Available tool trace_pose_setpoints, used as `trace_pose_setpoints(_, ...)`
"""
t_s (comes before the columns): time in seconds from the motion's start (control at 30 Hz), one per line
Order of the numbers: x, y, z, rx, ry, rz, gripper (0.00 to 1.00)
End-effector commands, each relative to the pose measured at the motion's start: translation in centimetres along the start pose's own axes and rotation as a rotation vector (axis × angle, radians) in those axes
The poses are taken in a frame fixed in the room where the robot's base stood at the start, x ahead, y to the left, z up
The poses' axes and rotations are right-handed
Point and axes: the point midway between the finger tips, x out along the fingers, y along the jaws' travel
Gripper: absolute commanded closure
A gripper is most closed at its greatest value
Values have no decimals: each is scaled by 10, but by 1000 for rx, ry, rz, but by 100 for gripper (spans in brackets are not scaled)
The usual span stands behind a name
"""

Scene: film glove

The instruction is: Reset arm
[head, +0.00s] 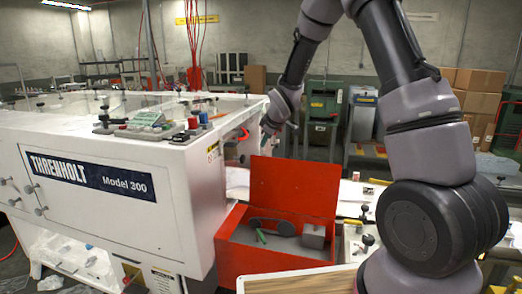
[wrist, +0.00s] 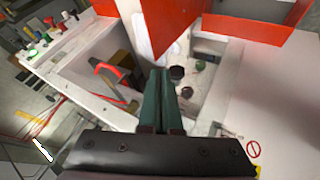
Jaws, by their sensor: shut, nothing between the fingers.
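My arm arches over from the right in the head view, and its gripper end (head: 268,127) hangs beside the white machine's right end, above and behind the open red box. In the wrist view my gripper (wrist: 163,75) shows as two dark green fingers pressed together, with nothing between them. The fingers point over a white recessed area with dark round knobs (wrist: 177,72).
A white machine (head: 110,215) labelled Threnholt Model 300 fills the left. A red box (head: 225,262) with its lid (head: 293,190) raised holds grey items and a green one. A wooden board (head: 300,283) lies in front. Cardboard boxes (head: 480,80) stand at the back right.

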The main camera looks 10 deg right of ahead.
Motion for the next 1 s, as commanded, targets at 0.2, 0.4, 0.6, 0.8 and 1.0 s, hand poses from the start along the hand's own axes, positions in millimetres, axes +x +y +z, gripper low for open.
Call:
trace_pose_setpoints(0.2,-23,7,-1,6,0,1,100)
trace_pose_setpoints(0.4,-79,27,7,147,-27,32,100)
trace_pose_setpoints(0.6,-185,40,35,461,-70,71,100)
trace_pose_setpoints(0.8,-283,21,67,787,-86,83,100)
trace_pose_setpoints(1.0,-362,-23,97,1100,-79,63,100)
